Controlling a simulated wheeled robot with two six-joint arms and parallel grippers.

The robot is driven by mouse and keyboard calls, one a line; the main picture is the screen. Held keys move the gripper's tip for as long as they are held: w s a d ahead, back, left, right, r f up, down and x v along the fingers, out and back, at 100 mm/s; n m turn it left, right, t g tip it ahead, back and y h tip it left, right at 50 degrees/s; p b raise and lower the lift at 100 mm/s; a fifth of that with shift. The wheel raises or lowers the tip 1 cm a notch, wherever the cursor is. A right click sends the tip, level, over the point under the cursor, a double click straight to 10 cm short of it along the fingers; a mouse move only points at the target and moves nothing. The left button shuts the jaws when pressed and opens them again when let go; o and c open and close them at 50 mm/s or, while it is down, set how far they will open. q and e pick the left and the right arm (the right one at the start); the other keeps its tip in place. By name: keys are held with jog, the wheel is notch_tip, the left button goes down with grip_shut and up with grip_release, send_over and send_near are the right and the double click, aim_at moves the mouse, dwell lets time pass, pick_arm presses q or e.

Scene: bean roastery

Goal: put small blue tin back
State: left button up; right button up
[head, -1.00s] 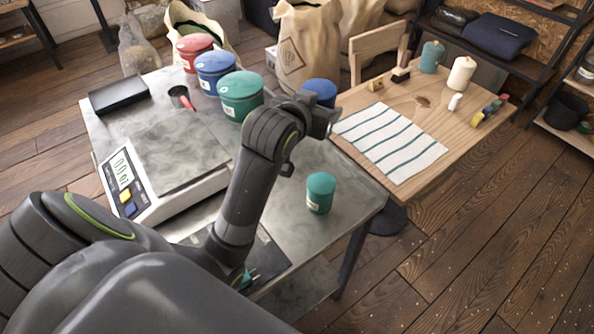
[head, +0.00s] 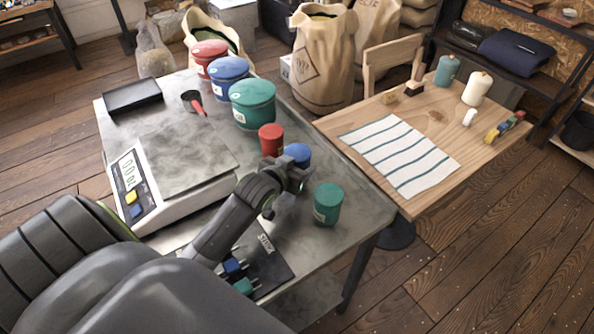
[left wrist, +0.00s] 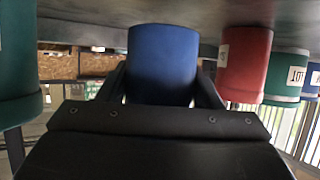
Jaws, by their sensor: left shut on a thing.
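The small blue tin (head: 298,153) is between the small red tin (head: 271,139) and the small green tin (head: 328,203) on the metal table's right side. My left gripper (head: 297,178) is shut on it from the near side. In the left wrist view the blue tin (left wrist: 163,62) sits between the two fingers, its end at or very near the table surface; I cannot tell if it touches. That view, upside down, also shows the red tin (left wrist: 245,65) and green tin (left wrist: 15,70), both apart from it. My right gripper is out of view.
Large red (head: 209,57), blue (head: 229,75) and green (head: 253,104) tins stand behind. A scale (head: 135,190), black tray (head: 132,95) and red-handled scoop (head: 193,102) are at left. A wooden table (head: 330,128) with a striped cloth (head: 400,155) adjoins at right.

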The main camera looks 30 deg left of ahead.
pick_arm(q)
jog(key=shift+f, duration=1.1)
jog(key=shift+f, duration=0.1)
jog(key=o, duration=1.1)
jog(key=shift+o, duration=0.2)
jog(key=shift+r, duration=0.2)
jog(key=shift+s, duration=0.25)
jog(key=v, duration=1.1)
jog(key=shift+r+b, duration=0.2)
jog(key=shift+b, duration=0.1)
jog(key=shift+s, duration=0.1)
